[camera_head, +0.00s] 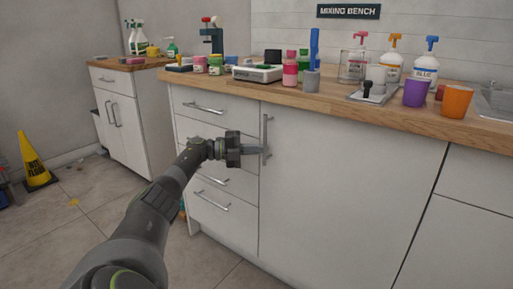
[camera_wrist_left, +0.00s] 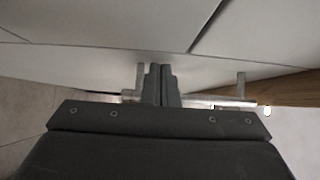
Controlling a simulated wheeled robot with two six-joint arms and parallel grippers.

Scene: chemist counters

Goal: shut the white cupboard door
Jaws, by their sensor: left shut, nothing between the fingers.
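The white cupboard door (camera_head: 335,190) stands under the wooden worktop, right of the drawers. It looks flush or nearly flush with the cabinet front; a small gap cannot be ruled out. Its upright metal handle (camera_head: 266,128) is near its left edge. My left gripper (camera_head: 262,150) is shut and empty, with its fingertips at the handle; I cannot tell whether they touch it. In the left wrist view the closed fingers (camera_wrist_left: 161,84) point at the white door front (camera_wrist_left: 95,65), and the handle (camera_wrist_left: 215,101) runs beside and behind them. My right gripper is not in view.
The drawers (camera_head: 225,185) with bar handles are left of the door. Bottles, cups and a scale (camera_head: 258,73) stand on the worktop (camera_head: 330,103). A yellow wet-floor cone (camera_head: 34,162) stands at far left. The floor (camera_head: 110,190) between the cone and the drawers is mostly clear.

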